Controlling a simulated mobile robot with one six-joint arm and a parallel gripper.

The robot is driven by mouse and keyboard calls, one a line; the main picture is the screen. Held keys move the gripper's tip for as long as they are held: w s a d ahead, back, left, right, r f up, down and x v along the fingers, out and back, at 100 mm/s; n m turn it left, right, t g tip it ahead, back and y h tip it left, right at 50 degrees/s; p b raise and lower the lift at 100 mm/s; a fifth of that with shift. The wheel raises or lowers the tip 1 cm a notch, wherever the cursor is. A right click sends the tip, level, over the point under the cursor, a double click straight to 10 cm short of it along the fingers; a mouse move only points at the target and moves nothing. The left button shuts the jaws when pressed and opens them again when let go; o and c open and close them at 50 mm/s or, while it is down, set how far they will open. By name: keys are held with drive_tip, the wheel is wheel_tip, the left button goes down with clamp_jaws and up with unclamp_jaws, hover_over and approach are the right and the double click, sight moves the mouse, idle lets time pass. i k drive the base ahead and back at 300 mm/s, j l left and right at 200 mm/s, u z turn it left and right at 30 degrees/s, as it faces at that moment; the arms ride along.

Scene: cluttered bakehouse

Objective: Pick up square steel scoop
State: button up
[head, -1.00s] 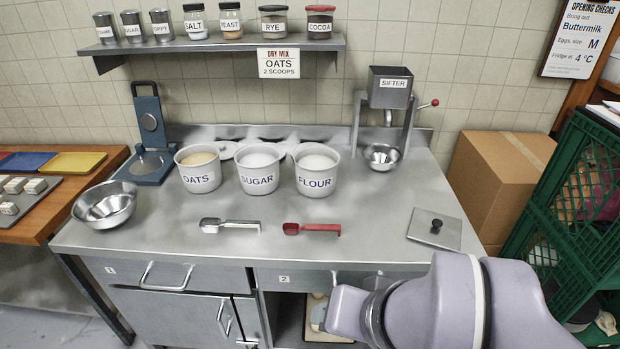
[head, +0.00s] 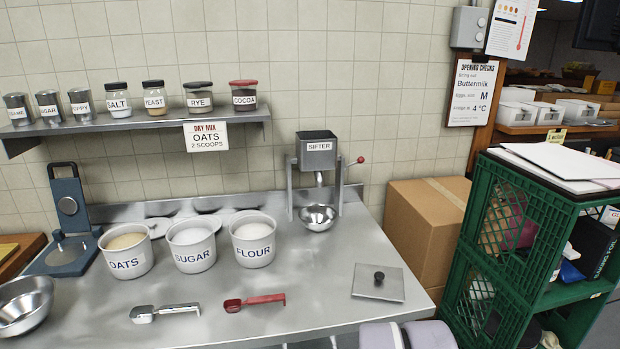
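The square steel scoop (head: 164,312) lies flat on the steel counter in the head view, in front of the tubs. Its square bowl is at the left and its handle points right. A red scoop (head: 254,302) lies to its right, a small gap away. Behind them stand open white tubs labelled OATS (head: 127,261), SUGAR (head: 192,254) and FLOUR (head: 253,248). Part of my arm shows at the bottom edge, right of both scoops. My gripper is out of the picture.
A steel bowl (head: 24,308) stands at the counter's left. A flat lid with a knob (head: 379,283) lies right of the scoops. The sifter (head: 319,152) stands behind, over a small bowl (head: 317,217). Green crates (head: 500,225) and a cardboard box (head: 420,229) are at the right.

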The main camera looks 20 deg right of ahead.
sight(140, 314)
drive_tip(key=i+j, duration=0.25)
drive_tip(key=j, duration=0.15)
drive_tip(key=i+j, duration=0.25)
drive_tip(key=j, duration=0.2)
drive_tip(key=i+j, duration=0.25)
drive_tip(key=j, duration=0.15)
drive_tip(key=i+j, duration=0.25)
drive_tip(key=j, duration=0.2)
drive_tip(key=i+j, duration=0.3)
drive_tip(key=j, duration=0.1)
